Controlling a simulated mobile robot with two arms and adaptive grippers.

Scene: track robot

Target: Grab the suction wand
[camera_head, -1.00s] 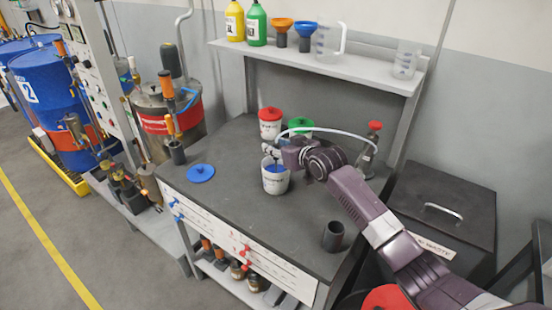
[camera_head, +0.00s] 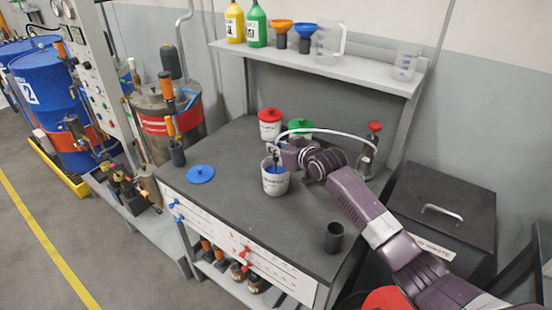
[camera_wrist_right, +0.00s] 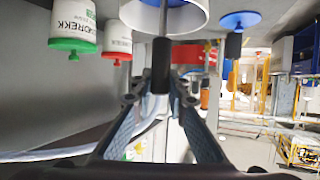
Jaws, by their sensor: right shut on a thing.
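My right gripper (camera_head: 274,152) is above the white pot (camera_head: 270,182) on the dark bench. In the right wrist view its fingers (camera_wrist_right: 160,100) are shut on the dark grip of the suction wand (camera_wrist_right: 161,66). The wand's thin metal rod runs from the grip into the mouth of the white pot (camera_wrist_right: 185,14). A pale hose (camera_head: 335,133) arcs from near the gripper to the bottle with a red top (camera_head: 373,148). In the head view the gripper hides much of the wand. My left gripper is not in view.
Red-lidded (camera_head: 270,125) and green-lidded (camera_head: 300,127) pots stand behind the white pot. A blue lid (camera_head: 201,174) lies to its left, and a dark cup (camera_head: 334,237) stands at the front right. A shelf (camera_head: 320,65) with bottles and jugs is above. The front middle of the bench is clear.

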